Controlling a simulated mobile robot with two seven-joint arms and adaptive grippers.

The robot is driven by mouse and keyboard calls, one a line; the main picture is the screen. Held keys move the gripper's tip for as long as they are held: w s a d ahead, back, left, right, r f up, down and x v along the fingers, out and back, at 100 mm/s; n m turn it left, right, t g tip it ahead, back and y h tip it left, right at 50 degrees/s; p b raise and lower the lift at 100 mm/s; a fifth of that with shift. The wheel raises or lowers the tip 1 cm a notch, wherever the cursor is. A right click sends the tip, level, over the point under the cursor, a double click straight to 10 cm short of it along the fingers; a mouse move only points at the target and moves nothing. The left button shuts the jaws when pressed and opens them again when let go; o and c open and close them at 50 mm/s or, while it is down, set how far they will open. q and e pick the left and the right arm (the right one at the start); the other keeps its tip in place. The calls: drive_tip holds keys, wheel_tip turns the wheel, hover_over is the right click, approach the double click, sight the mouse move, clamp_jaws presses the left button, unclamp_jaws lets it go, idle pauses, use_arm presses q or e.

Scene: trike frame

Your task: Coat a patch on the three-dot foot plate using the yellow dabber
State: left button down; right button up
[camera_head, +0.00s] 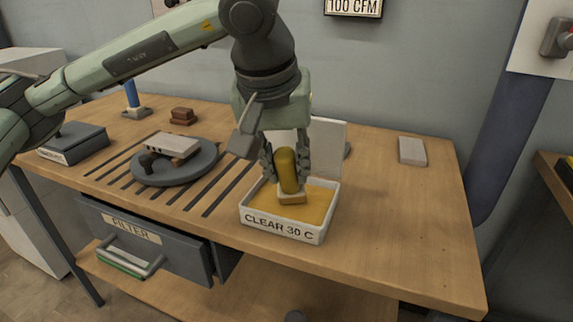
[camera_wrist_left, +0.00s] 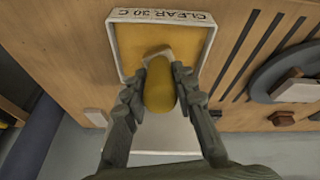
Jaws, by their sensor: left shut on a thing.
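My left gripper (camera_head: 287,165) is shut on the yellow dabber (camera_head: 287,168), one finger on each side of its rounded handle. The dabber is upright, and its pale pad is at the yellow surface inside the white tray (camera_head: 281,231) labelled CLEAR 30 C. I cannot tell whether the pad touches that surface. In the left wrist view the dabber (camera_wrist_left: 159,88) sits between the fingers, with its pad over the tray's yellow filling (camera_wrist_left: 140,38). My right gripper is not in view.
A round grey turntable (camera_head: 180,178) holding a pale block (camera_head: 172,143) stands left of the tray, over dark slots. A brown block (camera_head: 184,115), a blue-handled tool (camera_head: 132,97) and a grey box (camera_head: 75,145) lie farther left. A pale block (camera_head: 412,151) lies right; the front right tabletop is clear.

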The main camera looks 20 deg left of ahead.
use_arm(q)
drive_tip(key=shift+s+f, duration=0.1)
drive_tip(key=shift+r+p, duration=1.75)
drive_tip(key=shift+r, duration=1.85)
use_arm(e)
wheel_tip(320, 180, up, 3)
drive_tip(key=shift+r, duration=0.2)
